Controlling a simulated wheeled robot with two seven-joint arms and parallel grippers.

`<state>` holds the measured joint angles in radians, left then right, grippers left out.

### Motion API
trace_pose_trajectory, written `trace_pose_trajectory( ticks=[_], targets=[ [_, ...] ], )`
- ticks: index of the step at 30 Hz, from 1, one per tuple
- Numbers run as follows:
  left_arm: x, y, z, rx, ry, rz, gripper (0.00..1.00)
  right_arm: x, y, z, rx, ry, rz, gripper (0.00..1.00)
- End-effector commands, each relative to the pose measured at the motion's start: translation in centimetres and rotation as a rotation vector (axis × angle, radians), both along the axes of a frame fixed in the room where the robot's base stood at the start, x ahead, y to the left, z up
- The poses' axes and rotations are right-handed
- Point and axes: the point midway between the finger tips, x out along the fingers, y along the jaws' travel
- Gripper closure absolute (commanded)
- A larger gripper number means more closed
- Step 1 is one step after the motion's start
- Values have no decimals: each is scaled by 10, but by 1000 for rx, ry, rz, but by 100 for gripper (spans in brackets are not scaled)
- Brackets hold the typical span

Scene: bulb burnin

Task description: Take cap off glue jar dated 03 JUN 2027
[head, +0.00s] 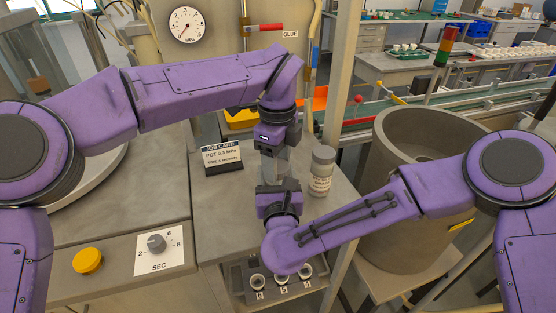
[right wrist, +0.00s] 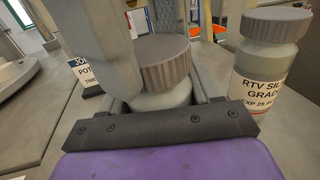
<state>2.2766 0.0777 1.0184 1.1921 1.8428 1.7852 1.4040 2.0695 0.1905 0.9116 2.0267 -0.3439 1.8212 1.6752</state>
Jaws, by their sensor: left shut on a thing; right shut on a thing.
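A glue jar (right wrist: 163,98) with a ribbed grey cap (right wrist: 167,66) stands between my two grippers, and the cap sits on it. Its label and date are hidden. My right gripper (head: 277,184) is shut on the jar body from the near side. My left gripper (head: 273,152) points down from above and is shut at the cap; its fingers mostly hide the jar in the head view. A second jar (head: 321,172) with a grey cap stands upright to the right; in the right wrist view its label (right wrist: 259,90) reads RTV, with EXP 25 and a cut-off month.
A job card (head: 222,157) stands left of the jars. A large grey pot (head: 395,215) is at the right. A panel with a yellow button (head: 88,260) and a dial (head: 157,243) is at the front left. Small sockets (head: 282,280) lie below the right forearm.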

Motion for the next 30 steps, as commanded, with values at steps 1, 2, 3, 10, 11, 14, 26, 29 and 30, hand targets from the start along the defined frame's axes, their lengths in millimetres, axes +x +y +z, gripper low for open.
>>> trace_pose_trajectory(
  ticks=[1, 2, 3, 10, 11, 14, 26, 29, 30],
  targets=[
    [2, 1, 1, 1, -7, 0, 81, -1, 1, 0, 0, 0, 4, 100],
    [2, 1, 1, 1, -7, 0, 81, -1, 1, 0, 0, 0, 4, 100],
    [2, 1, 1, 1, -7, 0, 81, -1, 1, 0, 0, 0, 3, 100],
    [2, 1, 6, 0, -8, 2, 81, -1, 0, 0, 0, 1, 2, 100],
    [2, 1, 7, 0, -8, 2, 81, -1, 0, 0, 0, 1, 2, 100],
    [3, 2, 11, 0, -9, 2, 81, -1, 0, -1, 0, 2, 1, 100],
    [1, 1, 23, 0, -6, 1, 81, 0, 0, -1, 0, 3, -1, 100],
    [1, 1, 23, 0, -4, 0, 81, 0, 0, -1, 0, 2, -1, 100],
    [1, 1, 23, 0, -4, 0, 81, 0, 0, -1, 0, 2, -1, 100]
  ],
)
